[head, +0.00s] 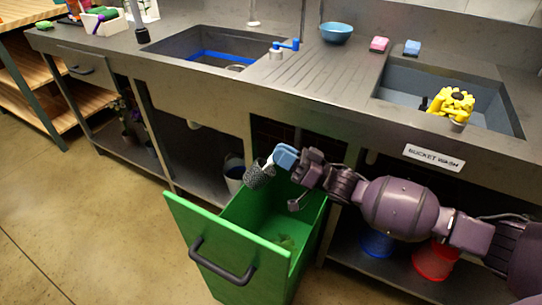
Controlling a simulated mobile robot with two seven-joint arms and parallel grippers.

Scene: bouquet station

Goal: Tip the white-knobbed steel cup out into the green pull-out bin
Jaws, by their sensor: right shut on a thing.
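The steel cup (258,174) is a small grey vessel with a mesh-like, speckled surface. Its white knob (269,163) faces my right gripper (276,160), which is shut on it. The cup looks tilted, held in the air above the back left part of the green pull-out bin (225,242). I cannot tell which way its mouth points or whether anything is in it. The bin is pulled out, open at the top, with a dark handle on its front. My left gripper is not in view.
The steel counter (300,85) has two sinks, with a yellow object (453,104) at the right one. A blue bucket (376,244) and a red bucket (435,260) stand below right. The floor at left is clear.

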